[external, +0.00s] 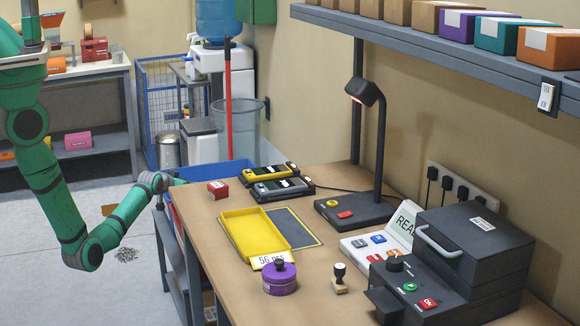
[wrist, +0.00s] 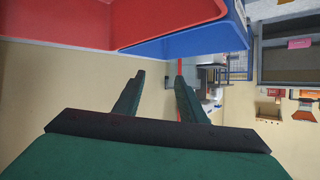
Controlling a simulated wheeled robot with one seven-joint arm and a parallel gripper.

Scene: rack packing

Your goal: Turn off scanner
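No device carries a readable scanner label, so I cannot tell for certain which one is the scanner. A black lamp-like device (external: 368,150) stands on the table, its head over a base with a yellow and a red button (external: 346,214). A dark boxy machine (external: 455,262) with a handle stands at the front right, with a green button (external: 410,287) and a red button (external: 428,303). My gripper (wrist: 160,76) is open and empty in the wrist view, its fingers apart. In the external view my wrist is left of the table, far from both devices; the fingers are not clear there.
A yellow tray (external: 238,236), purple round container (external: 280,280), stamp (external: 340,281) and white button panel (external: 362,246) crowd the table (external: 215,270). A shelf (external: 420,45) overhangs its back. Red (wrist: 60,40) and blue (wrist: 190,42) bins are close to my gripper.

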